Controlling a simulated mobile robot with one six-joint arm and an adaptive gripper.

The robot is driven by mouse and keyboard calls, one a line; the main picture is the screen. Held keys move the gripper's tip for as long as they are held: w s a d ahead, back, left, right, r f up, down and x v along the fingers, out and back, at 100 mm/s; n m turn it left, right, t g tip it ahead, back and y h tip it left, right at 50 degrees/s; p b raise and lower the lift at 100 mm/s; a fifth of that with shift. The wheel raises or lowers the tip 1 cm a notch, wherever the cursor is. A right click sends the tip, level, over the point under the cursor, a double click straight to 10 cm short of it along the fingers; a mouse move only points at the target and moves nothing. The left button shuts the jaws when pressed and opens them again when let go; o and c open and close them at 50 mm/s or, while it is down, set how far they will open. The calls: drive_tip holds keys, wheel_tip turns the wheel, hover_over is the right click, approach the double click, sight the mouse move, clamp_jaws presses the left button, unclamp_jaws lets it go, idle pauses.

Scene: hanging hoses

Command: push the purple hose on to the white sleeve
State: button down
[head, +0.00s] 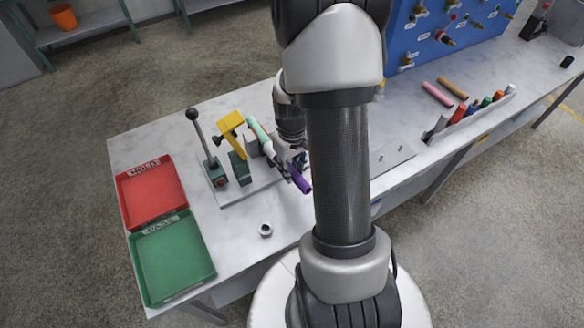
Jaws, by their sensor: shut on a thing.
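The purple hose (301,182) is short and points down and right from between the fingers of my gripper (291,164). My gripper is shut on it, above the metal fixture plate on the bench. A white sleeve (268,149) shows just left of my gripper, at the lower end of a mint-green tube (258,131). My gripper and wrist hide part of the area between the hose and the sleeve. I cannot tell whether the hose touches the sleeve.
A black-knobbed lever (203,139) and a yellow clamp (231,125) stand left of the sleeve. Red (151,192) and green (172,259) trays lie at the left. A metal ring (266,230) sits in front. Coloured hoses (452,87) lie at the right.

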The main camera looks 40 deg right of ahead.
drive_tip(key=shift+w+d, duration=0.15)
drive_tip(key=shift+w, duration=0.75)
idle(1.0)
drive_tip(key=c, duration=1.3)
unclamp_jaws()
drive_tip(key=shift+f, duration=0.1)
wheel_tip(320, 180, up, 12)
drive_tip(key=shift+r, duration=0.1)
